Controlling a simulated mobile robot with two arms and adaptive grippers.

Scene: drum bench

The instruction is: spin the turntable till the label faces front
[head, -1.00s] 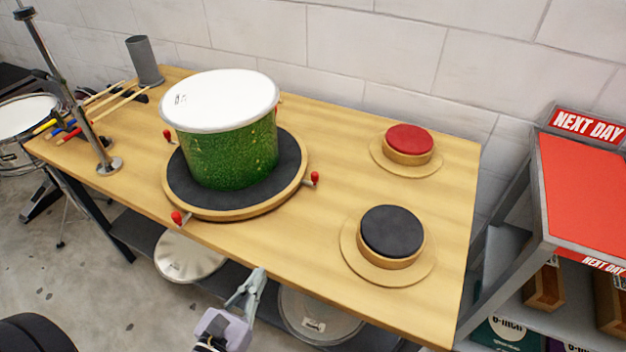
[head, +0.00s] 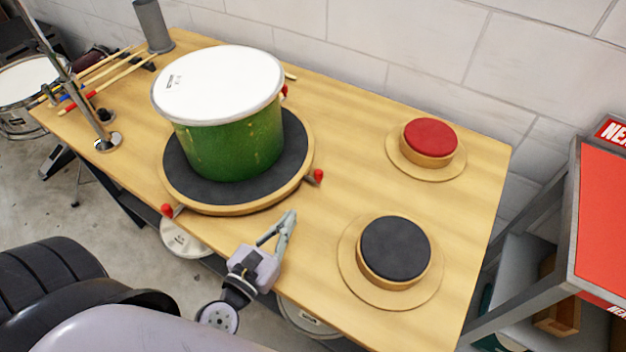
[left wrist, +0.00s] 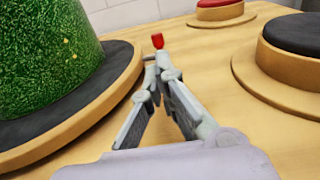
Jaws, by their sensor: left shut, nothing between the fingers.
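A round turntable with a dark top and wooden rim (head: 230,207) sits on the wooden bench. Red-tipped pegs stick out from its rim, one at the front left (head: 168,210) and one at the right (head: 318,176). A green drum with a white head (head: 232,140) stands upright on it. No label shows on the drum's visible green side. My left gripper (head: 283,222) is shut and empty, in front of the turntable's right part, apart from the right peg. In the left wrist view the fingertips (left wrist: 153,75) point toward a red-tipped peg (left wrist: 157,41). My right gripper is not in view.
A red-topped round pad (head: 430,140) and a black-topped one (head: 395,250) stand on the bench's right part. A metal stand (head: 106,142), drumsticks (head: 100,80) and a grey cup (head: 153,27) are at the left. Bare bench lies between turntable and pads.

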